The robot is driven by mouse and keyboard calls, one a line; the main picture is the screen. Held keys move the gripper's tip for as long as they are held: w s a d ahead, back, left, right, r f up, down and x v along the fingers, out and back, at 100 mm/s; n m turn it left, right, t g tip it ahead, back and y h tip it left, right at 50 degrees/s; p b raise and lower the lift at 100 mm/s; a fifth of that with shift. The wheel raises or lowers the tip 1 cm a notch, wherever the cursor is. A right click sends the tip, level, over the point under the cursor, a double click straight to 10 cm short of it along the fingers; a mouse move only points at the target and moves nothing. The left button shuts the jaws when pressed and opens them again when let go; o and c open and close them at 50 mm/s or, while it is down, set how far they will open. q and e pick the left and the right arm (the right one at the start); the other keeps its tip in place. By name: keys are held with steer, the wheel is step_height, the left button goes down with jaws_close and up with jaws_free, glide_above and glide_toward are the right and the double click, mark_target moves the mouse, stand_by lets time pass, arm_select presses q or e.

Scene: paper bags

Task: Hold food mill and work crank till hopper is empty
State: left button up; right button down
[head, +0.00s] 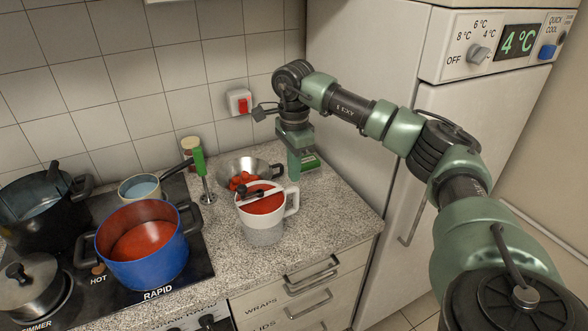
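The food mill (265,232) appears to be the pale vessel upright near the counter's front, with a white side handle (292,203). Red food (264,204) fills the visible top of its hopper. A pale crank bar with dark knobs (241,189) lies across the rim. My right gripper (296,170) points down behind and to the right of the mill, apart from its handle. Its fingertips are small and partly hidden, so its opening is unclear. My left gripper is out of view.
A metal bowl of red pieces (230,170) stands behind the mill. A green-handled tool (199,165) stands left of it. A blue pot of red sauce (150,262) and dark pots sit on the hob. The fridge (440,115) bounds the right; counter right of the mill is clear.

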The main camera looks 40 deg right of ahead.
steer(key=shift+f+b, duration=1.15)
steer(key=shift+f, duration=0.95)
stand_by(0.7)
